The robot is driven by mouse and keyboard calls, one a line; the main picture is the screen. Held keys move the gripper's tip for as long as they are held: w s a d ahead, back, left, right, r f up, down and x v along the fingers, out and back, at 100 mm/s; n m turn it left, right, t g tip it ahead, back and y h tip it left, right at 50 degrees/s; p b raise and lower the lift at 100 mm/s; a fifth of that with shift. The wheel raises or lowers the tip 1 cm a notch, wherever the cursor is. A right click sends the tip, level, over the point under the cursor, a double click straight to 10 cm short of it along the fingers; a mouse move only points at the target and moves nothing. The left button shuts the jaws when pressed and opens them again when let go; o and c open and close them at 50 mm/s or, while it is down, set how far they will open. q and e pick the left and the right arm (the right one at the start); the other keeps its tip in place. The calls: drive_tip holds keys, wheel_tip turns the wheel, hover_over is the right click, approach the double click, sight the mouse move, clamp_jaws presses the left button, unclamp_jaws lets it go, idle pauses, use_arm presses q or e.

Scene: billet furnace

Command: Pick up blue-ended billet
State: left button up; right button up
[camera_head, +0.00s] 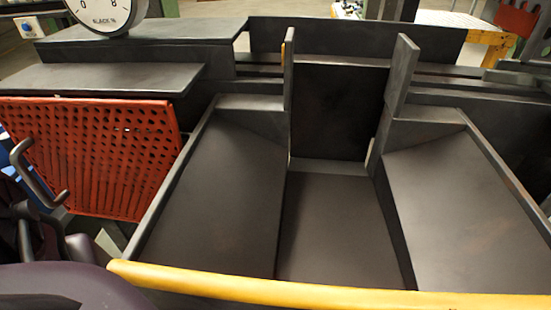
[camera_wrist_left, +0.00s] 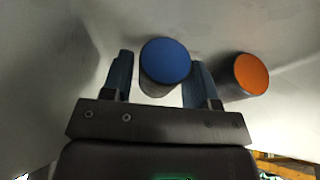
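The blue-ended billet (camera_wrist_left: 166,61) is a dark cylinder with a round blue end, seen in the left wrist view. My left gripper (camera_wrist_left: 159,66) has its two fingers on either side of this billet. A small gap shows between the left-hand finger and the billet; the right-hand finger lies close against or just beside it, and I cannot tell if they touch. An orange-ended billet (camera_wrist_left: 250,74) lies just right of the right-hand finger. The head view shows neither billet and neither gripper.
The head view shows a dark metal chute (camera_head: 335,235) with sloped sides and a yellow front rail (camera_head: 300,293). A red perforated panel (camera_head: 95,155) stands at the left, below dark flat plates (camera_head: 110,78). A dial gauge (camera_head: 103,12) is above them. Pale walls surround the billets.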

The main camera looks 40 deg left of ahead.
use_arm(q)
clamp_jaws()
drive_tip(key=shift+w+r, duration=0.1)
drive_tip(key=shift+r, duration=0.15)
drive_tip(key=r, duration=0.1)
drive_tip(key=r+p, duration=0.2)
drive_tip(key=r, duration=0.1)
drive_tip(key=shift+w, duration=0.35)
wheel_tip(320, 180, up, 4)
drive_tip(key=p, duration=0.2)
drive_tip(key=shift+w+r+p, duration=0.15)
drive_tip(key=shift+r+p, duration=0.05)
drive_tip(key=shift+p, duration=0.1)
wheel_tip(320, 180, up, 11)
drive_tip(key=s+p, duration=0.1)
drive_tip(key=p, duration=0.4)
use_arm(e)
drive_tip(key=shift+s+d+r+m+h, duration=0.1)
drive_tip(key=shift+s+d+r+m, duration=0.2)
drive_tip(key=shift+r, duration=0.25)
drive_tip(key=shift+s+d+r+m+h, duration=0.1)
drive_tip(key=shift+s+d+r+m, duration=0.15)
drive_tip(key=shift+r+m, duration=0.3)
drive_tip(key=shift+s+d+r+m+h, duration=0.1)
drive_tip(key=shift+s+d+r+m, duration=0.15)
drive_tip(key=shift+r, duration=0.35)
